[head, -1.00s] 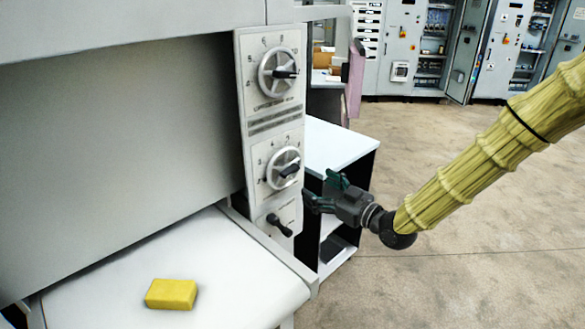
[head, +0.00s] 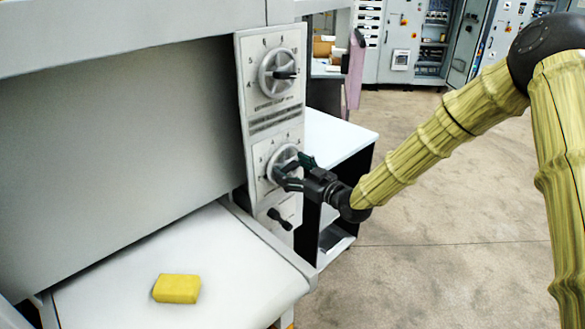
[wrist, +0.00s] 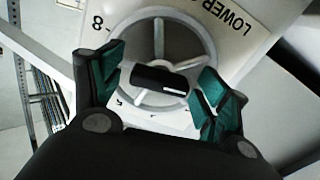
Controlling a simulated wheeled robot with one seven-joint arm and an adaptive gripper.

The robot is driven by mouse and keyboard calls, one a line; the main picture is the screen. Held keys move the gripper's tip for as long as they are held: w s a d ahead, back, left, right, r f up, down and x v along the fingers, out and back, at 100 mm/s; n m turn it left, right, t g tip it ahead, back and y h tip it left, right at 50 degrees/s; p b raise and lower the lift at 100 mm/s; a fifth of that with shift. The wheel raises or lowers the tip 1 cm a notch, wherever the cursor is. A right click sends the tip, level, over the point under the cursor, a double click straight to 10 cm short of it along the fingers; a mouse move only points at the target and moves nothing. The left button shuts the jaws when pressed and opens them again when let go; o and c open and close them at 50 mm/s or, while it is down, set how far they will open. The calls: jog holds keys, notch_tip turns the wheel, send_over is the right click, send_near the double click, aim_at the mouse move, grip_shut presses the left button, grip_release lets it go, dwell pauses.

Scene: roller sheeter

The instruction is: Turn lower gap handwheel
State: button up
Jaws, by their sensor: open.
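The lower gap handwheel (head: 283,158) is a pale spoked wheel with a dark handle, on the lower dial of the machine's grey panel. In the wrist view the handwheel (wrist: 160,45) fills the upper middle, its black handle (wrist: 159,80) lying across it just below the hub. My gripper (head: 294,173) is open in front of the wheel and covers part of it in the head view. In the wrist view its green-padded fingers (wrist: 158,90) stand on either side of the handle, apart from it. Whether the fingertips touch the rim I cannot tell.
A second handwheel (head: 279,73) sits above on the same panel. A small black lever (head: 280,219) is just below my gripper. A yellow block (head: 177,288) lies on the white bed (head: 110,275). A white-topped table (head: 340,138) stands behind. Floor to the right is clear.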

jog(key=shift+d, duration=0.1)
jog(key=c, duration=1)
jog(key=shift+r, duration=0.1)
